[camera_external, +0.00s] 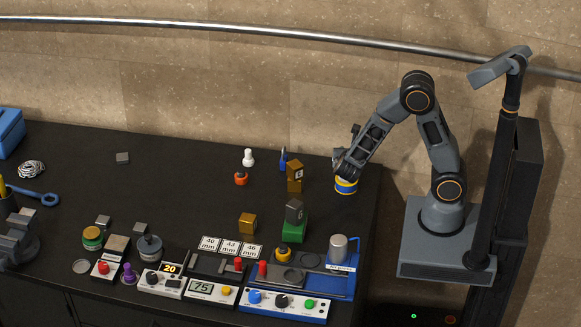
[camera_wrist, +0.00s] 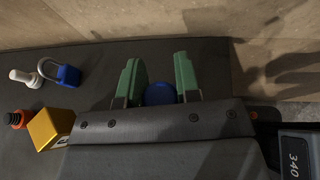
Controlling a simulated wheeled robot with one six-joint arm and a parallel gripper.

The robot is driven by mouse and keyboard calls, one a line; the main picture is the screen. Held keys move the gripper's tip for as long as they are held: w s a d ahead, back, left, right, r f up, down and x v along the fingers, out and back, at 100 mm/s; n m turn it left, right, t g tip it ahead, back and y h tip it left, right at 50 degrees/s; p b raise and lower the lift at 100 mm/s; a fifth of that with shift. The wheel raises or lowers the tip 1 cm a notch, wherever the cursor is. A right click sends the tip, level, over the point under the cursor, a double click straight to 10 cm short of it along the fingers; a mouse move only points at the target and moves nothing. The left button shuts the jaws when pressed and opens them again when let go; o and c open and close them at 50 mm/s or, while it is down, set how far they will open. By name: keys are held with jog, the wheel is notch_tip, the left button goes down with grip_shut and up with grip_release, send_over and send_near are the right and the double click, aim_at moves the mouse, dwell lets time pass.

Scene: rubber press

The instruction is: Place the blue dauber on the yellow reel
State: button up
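In the wrist view, a round blue thing, which looks like the blue dauber (camera_wrist: 160,93), lies between my gripper's two green fingers (camera_wrist: 159,85). The fingers are close on both sides of it, but I cannot tell whether they grip it. Its lower part is hidden by the gripper body, so contact with the reel cannot be seen.
Left of my gripper stand a blue padlock (camera_wrist: 67,75), a white piece (camera_wrist: 25,77), an orange piece (camera_wrist: 14,119) and a gold block (camera_wrist: 56,130). Control boxes (camera_external: 285,303) line the front. The back middle of the bench is mostly clear.

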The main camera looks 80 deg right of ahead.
jog(key=o, duration=0.5)
jog(key=shift+r+p, duration=0.25)
jog(key=shift+p, duration=0.1)
jog(key=shift+a, duration=0.35)
jog(key=b+v, duration=0.1)
jog(key=v, duration=1)
jog(key=shift+s+a+r+m+t+y, duration=0.6)
jog(key=shift+s+r+m+y, duration=0.55)
jog(key=shift+m+y, duration=1.6)
jog(key=shift+s+a+r+m+t+y, duration=0.35)
jog(key=shift+s+a+r+m+y, duration=0.75)
jog(key=shift+m, duration=2.7)
jog(key=shift+s+a+r+m+t+y, duration=0.4)
jog(key=shift+s+r+m+y, duration=0.75)
jog(key=shift+m+y, duration=1.85)
